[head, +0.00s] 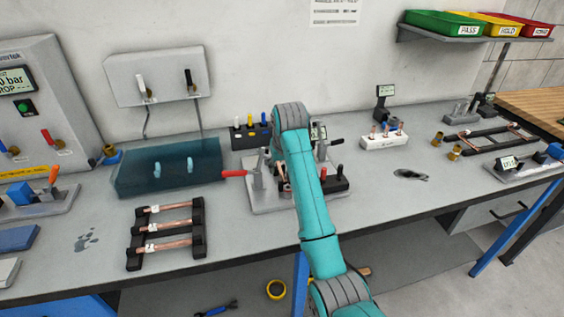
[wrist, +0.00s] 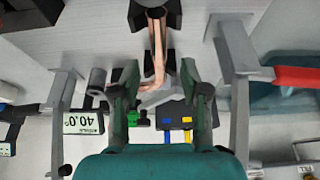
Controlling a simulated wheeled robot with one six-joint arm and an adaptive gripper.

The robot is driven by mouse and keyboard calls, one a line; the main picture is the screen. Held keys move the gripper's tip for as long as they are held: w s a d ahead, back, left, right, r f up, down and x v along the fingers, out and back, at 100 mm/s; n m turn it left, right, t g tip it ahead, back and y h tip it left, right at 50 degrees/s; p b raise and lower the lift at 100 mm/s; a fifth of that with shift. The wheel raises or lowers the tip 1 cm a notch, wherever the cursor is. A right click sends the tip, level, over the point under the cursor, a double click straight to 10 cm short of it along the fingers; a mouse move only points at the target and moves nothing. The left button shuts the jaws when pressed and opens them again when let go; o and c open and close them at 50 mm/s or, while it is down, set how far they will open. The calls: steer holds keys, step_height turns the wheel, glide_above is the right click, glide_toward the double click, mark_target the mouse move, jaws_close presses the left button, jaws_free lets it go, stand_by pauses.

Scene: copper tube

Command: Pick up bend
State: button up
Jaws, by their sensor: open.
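The bend is a copper tube (wrist: 158,55) in the middle of the wrist view. Its upper end in the picture sits at a black block (wrist: 152,16), and its lower end turns to the left. My gripper (wrist: 161,88) is open, with one dark green finger on each side of the tube's lower end. I cannot tell whether either finger touches it. In the head view my teal arm reaches over the bending fixture (head: 262,203) and hides the bend and my gripper.
The fixture has a red-handled lever (head: 235,173). A blue-green tank (head: 125,178) and a black rack of copper tubes (head: 135,240) stand left. A white block with fittings (head: 372,142) stands right.

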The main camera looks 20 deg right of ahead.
steer(key=shift+w+f, duration=0.15)
steer(key=shift+f, duration=0.25)
steer(key=shift+f, duration=0.25)
stand_by(0.3)
jaws_close()
